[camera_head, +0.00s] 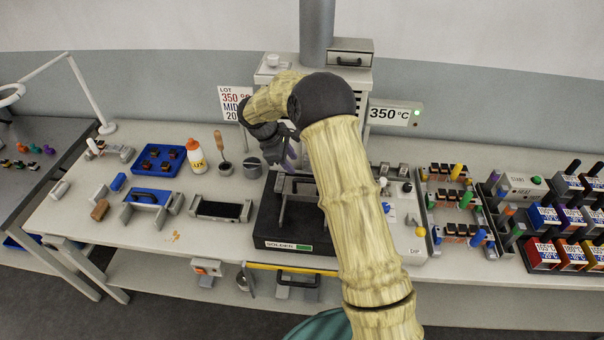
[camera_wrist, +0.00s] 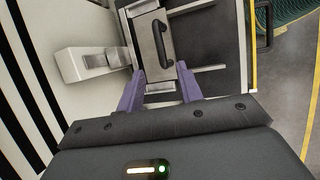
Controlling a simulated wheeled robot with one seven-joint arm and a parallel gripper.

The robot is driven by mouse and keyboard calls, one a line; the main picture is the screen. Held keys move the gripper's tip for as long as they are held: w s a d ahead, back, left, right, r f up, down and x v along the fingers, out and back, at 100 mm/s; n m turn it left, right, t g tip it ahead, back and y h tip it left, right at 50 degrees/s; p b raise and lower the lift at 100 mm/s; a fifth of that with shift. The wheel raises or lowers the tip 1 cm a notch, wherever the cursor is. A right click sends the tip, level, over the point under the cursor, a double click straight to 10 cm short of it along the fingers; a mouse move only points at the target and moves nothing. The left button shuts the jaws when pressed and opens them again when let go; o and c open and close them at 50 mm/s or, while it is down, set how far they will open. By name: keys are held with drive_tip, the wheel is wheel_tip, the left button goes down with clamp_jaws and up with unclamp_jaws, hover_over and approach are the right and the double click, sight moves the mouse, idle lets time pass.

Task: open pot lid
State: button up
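The solder pot (camera_head: 270,222) is a black box labelled SOLDER, in the middle of the bench. A grey metal lid with a dark bar handle lies over its opening. In the wrist view the lid (camera_wrist: 146,46) shows its curved black handle (camera_wrist: 162,42) ahead of the fingertips. My gripper (camera_wrist: 161,70) has two purple fingers, spread apart with nothing between them. The handle lies beyond the gap between the tips; I cannot tell the exact distance. In the head view my gripper (camera_head: 288,155) hangs over the pot's back part, and my arm hides the pot's right side.
A grey box with a green light and a 350 °C display (camera_head: 390,114) stands behind the pot. A black-topped tray (camera_head: 221,209) and a round grey pot (camera_head: 252,168) stand to its left. Connector racks (camera_head: 455,205) stand to the right. The bench's front left is mostly clear.

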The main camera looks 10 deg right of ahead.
sight(302, 180)
drive_tip(key=p+x, duration=0.2)
drive_tip(key=x, duration=0.7)
clamp_jaws()
